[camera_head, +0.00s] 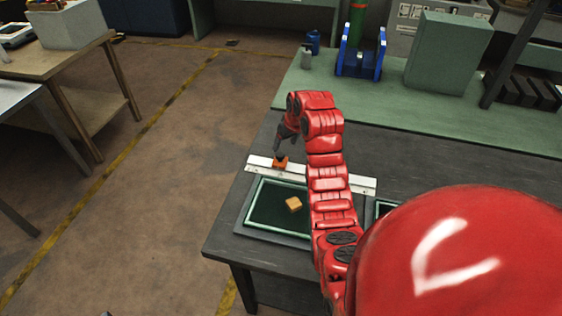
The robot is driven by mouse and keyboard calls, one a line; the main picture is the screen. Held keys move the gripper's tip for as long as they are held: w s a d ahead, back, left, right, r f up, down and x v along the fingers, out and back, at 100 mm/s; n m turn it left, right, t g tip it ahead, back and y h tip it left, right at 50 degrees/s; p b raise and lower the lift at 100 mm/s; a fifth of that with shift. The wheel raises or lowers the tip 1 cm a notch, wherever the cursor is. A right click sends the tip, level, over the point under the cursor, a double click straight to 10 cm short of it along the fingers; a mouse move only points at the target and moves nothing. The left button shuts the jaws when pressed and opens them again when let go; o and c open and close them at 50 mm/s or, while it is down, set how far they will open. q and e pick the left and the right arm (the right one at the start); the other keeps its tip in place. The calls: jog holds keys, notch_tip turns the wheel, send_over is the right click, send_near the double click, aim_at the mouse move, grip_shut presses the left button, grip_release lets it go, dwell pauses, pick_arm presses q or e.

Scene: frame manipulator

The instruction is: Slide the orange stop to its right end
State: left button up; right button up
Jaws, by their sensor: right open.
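The orange stop (281,164) sits on a white rail (354,182) that runs left to right across the dark table. The stop is toward the left part of the rail. My right gripper (281,152) is directly above the stop, pointing down, with its dark fingers at or very near the stop's top. It is open; whether the fingers touch the stop is too small to tell. My red right arm covers part of the rail to the right of the stop. My left gripper is not in view.
A green-rimmed dark tray (262,229) holding a small orange-yellow block (294,204) lies in front of the rail. A second green-edged tray (383,207) is partly hidden by my arm. A green workbench (420,115) with a blue stand (359,58) is behind.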

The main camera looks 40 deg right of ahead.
aim_at(280, 154)
jog(key=p+x, duration=0.2)
jog(key=x, duration=0.3)
jog(key=shift+f, duration=0.35)
jog(key=shift+x, duration=0.95)
jog(key=shift+w, duration=0.1)
grip_shut()
